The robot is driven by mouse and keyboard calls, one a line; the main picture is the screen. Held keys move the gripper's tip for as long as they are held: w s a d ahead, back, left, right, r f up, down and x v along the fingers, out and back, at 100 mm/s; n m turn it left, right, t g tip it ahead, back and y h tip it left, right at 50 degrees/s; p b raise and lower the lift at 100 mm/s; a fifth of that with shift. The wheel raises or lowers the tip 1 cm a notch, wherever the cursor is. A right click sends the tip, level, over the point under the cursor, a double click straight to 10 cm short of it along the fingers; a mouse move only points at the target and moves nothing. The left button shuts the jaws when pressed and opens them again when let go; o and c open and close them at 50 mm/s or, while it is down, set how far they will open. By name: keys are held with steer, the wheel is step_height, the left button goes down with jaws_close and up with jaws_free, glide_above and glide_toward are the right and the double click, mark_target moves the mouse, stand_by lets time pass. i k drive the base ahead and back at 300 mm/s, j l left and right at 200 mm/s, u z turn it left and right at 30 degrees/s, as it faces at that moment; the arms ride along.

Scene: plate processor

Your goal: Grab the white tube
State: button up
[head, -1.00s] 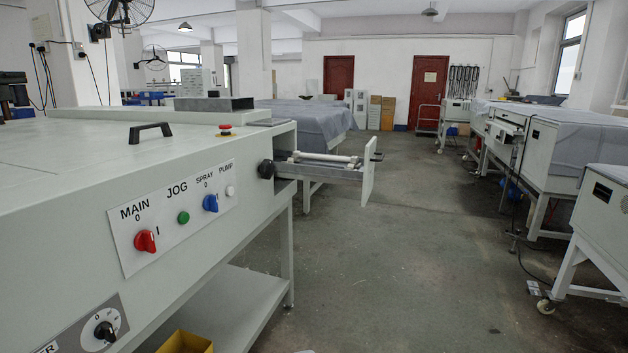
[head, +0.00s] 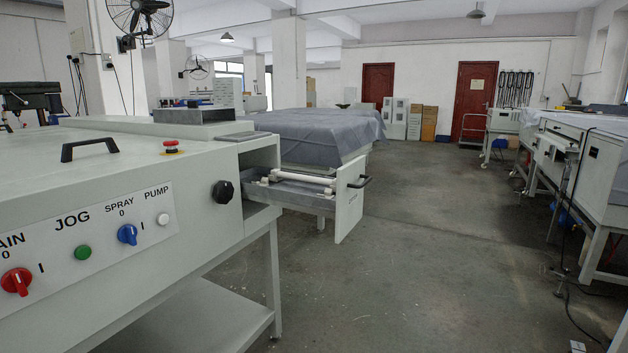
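The white tube (head: 304,177) lies across the open drawer (head: 345,212) of the grey-white plate processor (head: 120,250). Two tube-like white parts show in the drawer, and the long one at the back is the clearest. The drawer sticks out to the right from the machine's end, with its front panel and dark handle (head: 361,182) on the far side. My gripper is not in view, so its state and its distance to the tube do not show.
A black knob (head: 223,192) sits left of the drawer, and a red emergency button (head: 171,146) is on top. A cloth-covered table (head: 310,130) stands behind the drawer. Other machines (head: 570,160) line the right side. The grey floor (head: 430,240) between is clear.

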mark_target(277, 173)
steer(key=i+j+z, duration=0.1)
steer(key=i, duration=0.45)
steer(key=i+j+z, duration=0.1)
steer(key=i+j, duration=0.25)
steer(key=i, duration=0.2)
steer(key=i+j+z, duration=0.1)
steer(key=i+j, duration=0.2)
steer(key=i, duration=0.2)
steer(key=i+j+z, duration=0.1)
steer(key=i+j, duration=0.2)
steer(key=i, duration=0.25)
